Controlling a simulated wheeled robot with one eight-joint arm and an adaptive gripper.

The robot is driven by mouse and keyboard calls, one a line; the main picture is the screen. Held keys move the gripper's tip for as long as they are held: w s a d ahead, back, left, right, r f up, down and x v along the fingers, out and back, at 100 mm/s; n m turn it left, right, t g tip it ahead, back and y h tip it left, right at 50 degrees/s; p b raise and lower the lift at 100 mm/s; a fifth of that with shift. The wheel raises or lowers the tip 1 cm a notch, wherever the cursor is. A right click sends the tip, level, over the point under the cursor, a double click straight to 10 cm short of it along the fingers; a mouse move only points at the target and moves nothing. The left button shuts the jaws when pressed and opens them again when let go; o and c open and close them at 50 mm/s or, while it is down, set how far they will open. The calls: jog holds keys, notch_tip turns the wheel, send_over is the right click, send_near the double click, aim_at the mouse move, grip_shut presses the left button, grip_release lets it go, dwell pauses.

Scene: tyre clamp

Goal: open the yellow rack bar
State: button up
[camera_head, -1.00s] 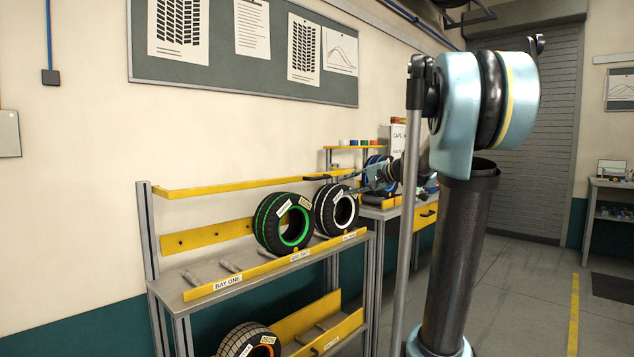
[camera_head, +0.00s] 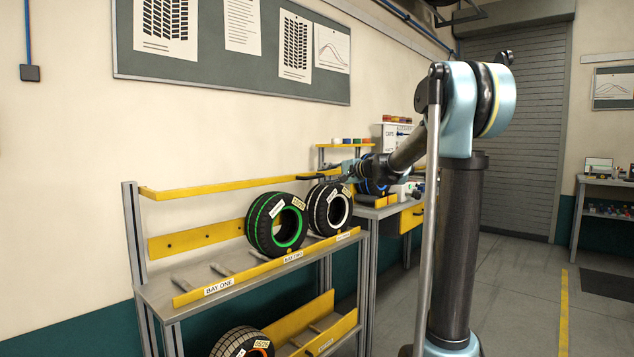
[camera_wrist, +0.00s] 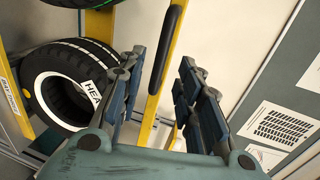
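The yellow rack bar (camera_head: 225,186) runs level along the top of the rack, above the tyres. In the wrist view the bar (camera_wrist: 184,20) slants between my fingers and carries a black handle (camera_wrist: 167,48). My gripper (camera_head: 338,173) is at the bar's right end, above the white-striped tyre (camera_head: 329,210). In the wrist view my gripper (camera_wrist: 161,60) is open, one finger on each side of the bar and handle. I see gaps beside the bar; contact at depth cannot be told.
A green-striped tyre (camera_head: 277,223) sits left of the white-striped one on the upper shelf (camera_head: 175,290). Another tyre (camera_head: 242,343) is on the lower shelf. A bench with a blue-striped tyre (camera_head: 372,187) stands right of the rack. The wall board (camera_head: 215,60) is above.

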aim_at(316, 177)
jog(key=x, duration=0.7)
